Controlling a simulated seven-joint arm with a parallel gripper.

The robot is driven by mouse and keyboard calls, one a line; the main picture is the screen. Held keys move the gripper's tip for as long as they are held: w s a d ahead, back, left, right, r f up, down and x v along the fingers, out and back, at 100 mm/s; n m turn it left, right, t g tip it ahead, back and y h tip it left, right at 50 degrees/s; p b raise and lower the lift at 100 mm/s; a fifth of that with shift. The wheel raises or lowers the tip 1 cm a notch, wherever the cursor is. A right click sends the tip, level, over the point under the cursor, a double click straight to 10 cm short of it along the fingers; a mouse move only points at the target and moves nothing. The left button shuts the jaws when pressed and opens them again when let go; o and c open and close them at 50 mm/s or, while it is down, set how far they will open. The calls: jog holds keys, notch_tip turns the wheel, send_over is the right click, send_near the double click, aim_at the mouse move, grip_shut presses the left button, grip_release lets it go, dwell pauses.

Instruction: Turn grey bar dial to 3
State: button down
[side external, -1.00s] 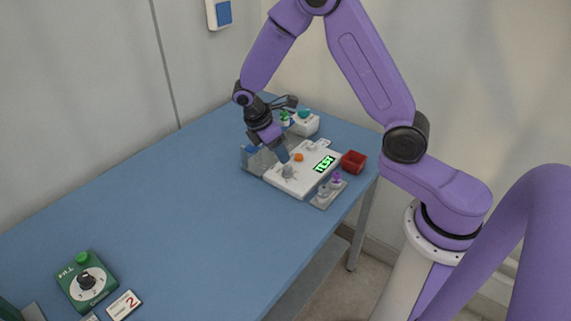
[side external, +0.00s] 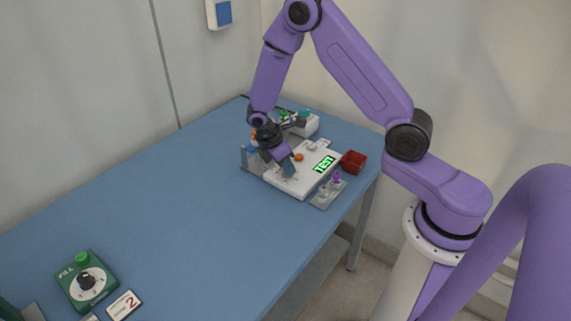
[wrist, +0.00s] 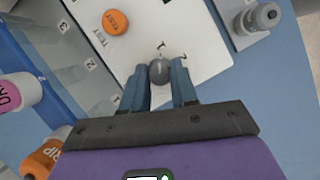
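The grey bar dial (wrist: 159,72) sits on a white panel (side external: 290,188) at the far end of the blue table. In the wrist view it shows as a round grey knob with a small light mark, and small dark marks stand around it on the panel. I cannot read its setting. My gripper (wrist: 160,68) points down at the dial, one blue-grey finger on each side of it. The fingers are apart, and whether they touch the dial is not clear. In the side view my gripper (side external: 288,168) hides the dial.
An orange TEST button (wrist: 115,22) and a lit green display (side external: 325,164) are on the panel. A clear divided rack (wrist: 75,60) stands beside it, with a grey-capped bottle (wrist: 262,17) opposite.

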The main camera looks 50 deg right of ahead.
jog(key=shift+m, duration=0.4)
jog(key=m+g, duration=0.1)
jog(key=m, duration=0.2)
jog(key=m+g+y, duration=0.1)
jog(key=m, duration=0.1)
jog(key=shift+w+d+m, duration=0.1)
jog(key=shift+w+m, duration=0.1)
jog(key=shift+m, duration=0.2)
jog(key=m+y, duration=0.1)
jog(key=m, duration=0.1)
jog(key=m+y, duration=0.1)
jog(key=m, duration=0.2)
jog(key=shift+d+g, duration=0.2)
jog(key=shift+g, duration=0.2)
jog(key=m+y, duration=0.2)
jog(key=m, duration=0.3)
jog(key=shift+d+m, duration=0.1)
jog(key=shift+m, duration=0.3)
jog(key=m+t+y, duration=0.1)
jog(key=m+y, duration=0.1)
jog(key=m, duration=0.3)
jog(key=shift+d, duration=0.15)
jog(key=shift+m, duration=0.3)
jog(key=c, duration=0.9)
grip_release()
